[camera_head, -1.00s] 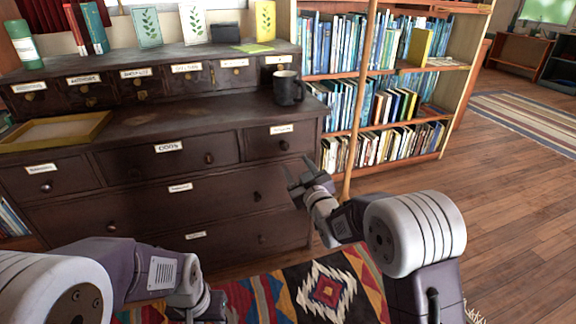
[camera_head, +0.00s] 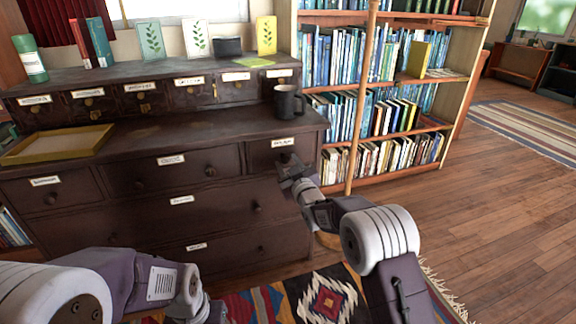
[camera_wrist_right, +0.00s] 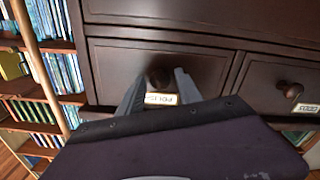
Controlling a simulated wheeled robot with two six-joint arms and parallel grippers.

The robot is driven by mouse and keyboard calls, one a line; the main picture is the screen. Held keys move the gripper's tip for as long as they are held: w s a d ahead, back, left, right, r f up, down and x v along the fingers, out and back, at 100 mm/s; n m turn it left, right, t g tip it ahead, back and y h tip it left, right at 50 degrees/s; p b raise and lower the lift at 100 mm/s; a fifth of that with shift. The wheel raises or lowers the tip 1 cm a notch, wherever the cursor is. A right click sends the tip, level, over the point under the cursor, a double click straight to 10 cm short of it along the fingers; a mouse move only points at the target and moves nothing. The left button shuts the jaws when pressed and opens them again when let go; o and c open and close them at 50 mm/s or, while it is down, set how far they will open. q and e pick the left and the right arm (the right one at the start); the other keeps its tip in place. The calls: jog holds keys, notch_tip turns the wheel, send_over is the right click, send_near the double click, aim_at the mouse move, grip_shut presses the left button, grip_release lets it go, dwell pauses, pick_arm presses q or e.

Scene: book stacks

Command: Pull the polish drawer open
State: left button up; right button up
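The polish drawer (camera_head: 261,160) is the small right-hand drawer just under the dark chest's top, and its front looks flush with the chest. In the right wrist view the drawer front (camera_wrist_right: 208,67) appears upside down, with a white label and a dark round knob (camera_wrist_right: 159,77). My right gripper (camera_head: 288,164) is at this drawer front. In the wrist view its two fingers (camera_wrist_right: 158,86) are apart, one on each side of the knob, with gaps showing. My left gripper (camera_head: 207,312) is low at the bottom edge of the head view, its fingers hidden.
A dark mug (camera_head: 286,103) stands on the chest top above the polish drawer. A shallow yellow tray (camera_head: 58,145) lies at the left. A bookshelf (camera_head: 455,105) stands right of the chest, with a wooden pole (camera_head: 361,100) before it. Floor at right is clear.

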grip_shut()
dwell(1.2)
